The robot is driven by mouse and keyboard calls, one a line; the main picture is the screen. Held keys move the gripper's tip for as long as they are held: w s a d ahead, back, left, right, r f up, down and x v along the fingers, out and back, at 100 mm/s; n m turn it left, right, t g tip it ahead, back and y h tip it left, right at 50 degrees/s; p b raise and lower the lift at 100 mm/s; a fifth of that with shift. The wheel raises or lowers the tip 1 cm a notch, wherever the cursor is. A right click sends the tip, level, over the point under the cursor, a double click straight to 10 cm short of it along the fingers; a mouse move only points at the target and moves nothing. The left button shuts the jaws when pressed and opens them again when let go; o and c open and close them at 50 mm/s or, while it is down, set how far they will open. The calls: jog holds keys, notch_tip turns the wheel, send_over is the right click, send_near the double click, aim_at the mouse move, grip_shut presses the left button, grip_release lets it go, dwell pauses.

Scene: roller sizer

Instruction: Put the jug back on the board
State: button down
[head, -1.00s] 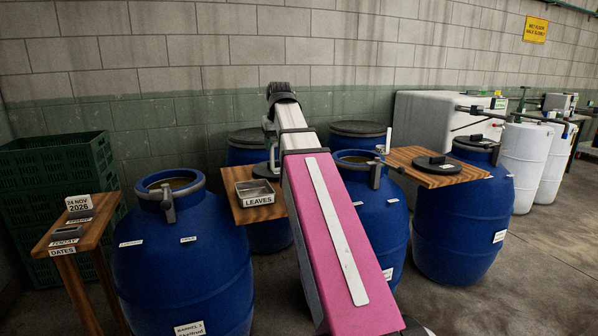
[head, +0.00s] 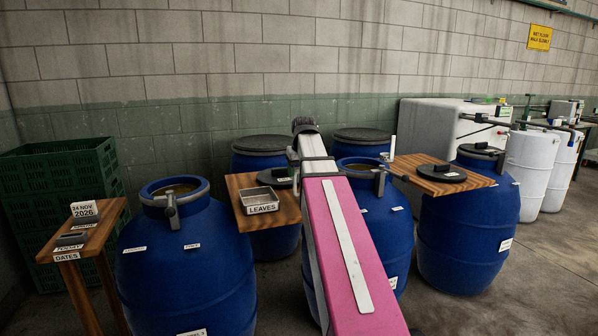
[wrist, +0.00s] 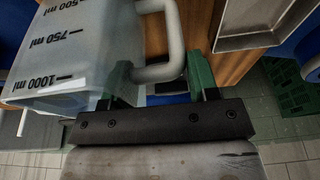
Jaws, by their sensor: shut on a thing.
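The jug (wrist: 60,55) is translucent with black volume marks and fills the left of the wrist view. Its pale looped handle (wrist: 174,45) reaches between the two green fingers of my gripper (wrist: 160,82), which is shut on it. Wooden board (wrist: 238,65) shows beyond the handle; the jug's height over it cannot be told. In the head view a wooden board (head: 285,214) bears a metal tray labelled LEAVES (head: 263,200) and a dark disc (head: 284,183). My arm covers its right part, and the jug is mostly hidden behind the arm there.
Blue barrels stand around the board: an open one at left (head: 185,262), another open one (head: 388,235) behind my arm, and lidded ones behind. A second board (head: 445,172) with a black disc lies at right. A label stand (head: 72,240) and green crates (head: 60,165) are at left.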

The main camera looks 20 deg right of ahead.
jog(key=shift+c, duration=1.9)
grip_release()
jog(key=shift+f, duration=0.1)
jog(key=v, duration=1.2)
